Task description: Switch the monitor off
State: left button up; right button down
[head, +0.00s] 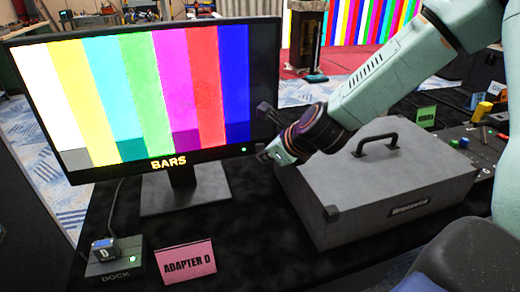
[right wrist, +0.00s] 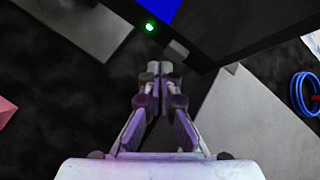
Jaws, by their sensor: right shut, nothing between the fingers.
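The monitor (head: 150,95) stands on the black table at the left and shows colour bars with the word BARS. A small green light (head: 243,150) glows at its lower right bezel; the light also shows in the right wrist view (right wrist: 149,27). My right gripper (head: 264,155) is shut and empty, just right of the monitor's lower right corner. In the right wrist view its fingertips (right wrist: 160,70) are together, below and slightly right of the green light. I cannot tell whether they touch the monitor. My left gripper is not in view.
A grey case (head: 385,190) with a black handle lies under my right arm, right of the monitor stand (head: 185,190). A dock (head: 115,258) with a cable and a pink ADAPTER D card (head: 186,262) stand in front. Small coloured items lie at the far right.

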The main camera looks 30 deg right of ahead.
dwell(0.4)
jog(key=shift+w+d+b, duration=0.1)
jog(key=shift+w+b, duration=0.35)
jog(key=shift+b, duration=0.05)
jog(key=shift+w, duration=0.15)
dwell(0.5)
jog(key=shift+s, duration=0.65)
jog(key=shift+s+p, duration=0.1)
jog(key=shift+p, duration=0.2)
jog(key=s+p, duration=0.1)
jog(key=s, duration=0.1)
jog(key=s+a+p, duration=0.1)
jog(key=s+p, duration=0.1)
jog(key=s, duration=0.1)
jog(key=shift+s+a, duration=0.3)
jog(key=shift+s, duration=0.05)
